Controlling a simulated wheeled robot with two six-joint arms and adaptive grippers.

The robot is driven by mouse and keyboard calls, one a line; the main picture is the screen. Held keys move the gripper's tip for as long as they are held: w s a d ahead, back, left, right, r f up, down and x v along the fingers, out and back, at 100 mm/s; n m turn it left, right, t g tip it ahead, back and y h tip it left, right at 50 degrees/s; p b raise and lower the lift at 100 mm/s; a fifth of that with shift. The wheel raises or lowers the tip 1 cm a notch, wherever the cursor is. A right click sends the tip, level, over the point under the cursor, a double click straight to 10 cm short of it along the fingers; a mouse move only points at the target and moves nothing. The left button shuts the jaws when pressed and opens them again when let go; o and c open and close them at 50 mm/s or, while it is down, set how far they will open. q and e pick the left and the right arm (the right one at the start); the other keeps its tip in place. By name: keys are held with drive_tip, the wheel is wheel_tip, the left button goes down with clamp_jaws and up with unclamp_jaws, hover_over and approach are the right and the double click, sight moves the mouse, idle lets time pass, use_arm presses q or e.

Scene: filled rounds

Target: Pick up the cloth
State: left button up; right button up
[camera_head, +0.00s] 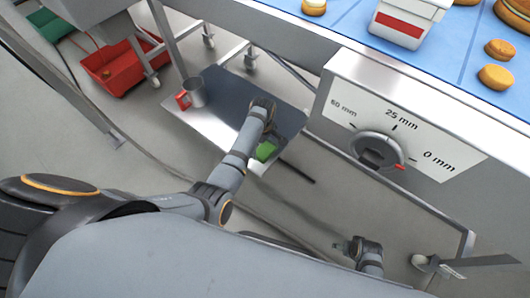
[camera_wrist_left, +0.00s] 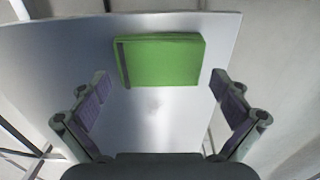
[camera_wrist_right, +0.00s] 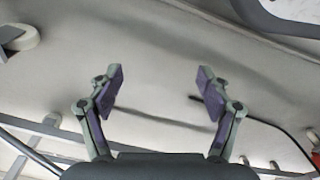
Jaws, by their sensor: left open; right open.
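The green cloth (camera_head: 266,150) lies folded in a block on a low metal shelf (camera_head: 215,128), partly hidden by my left arm. In the left wrist view the cloth (camera_wrist_left: 162,62) shows whole, ahead of and between the fingers. My left gripper (camera_wrist_left: 160,105) is open and empty above the shelf, apart from the cloth. In the head view its fingers are mostly hidden behind the wrist. My right gripper (camera_wrist_right: 160,80) is open and empty over bare floor; it also shows low in the head view (camera_head: 345,246).
A metal cup with a red handle (camera_head: 192,94) stands at the shelf's left. A machine panel with a dial (camera_head: 378,150) and a blue conveyor (camera_head: 345,22) with buns rise to the right. A red crate (camera_head: 115,68) sits on the floor at the back left.

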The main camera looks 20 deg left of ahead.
use_arm(q)
drive_tip(key=shift+f, duration=0.4)
drive_tip(key=c, duration=0.9)
use_arm(e)
drive_tip(key=shift+w+a+r, duration=0.15)
drive_tip(key=shift+w+r, duration=0.05)
drive_tip(key=shift+r, duration=0.3)
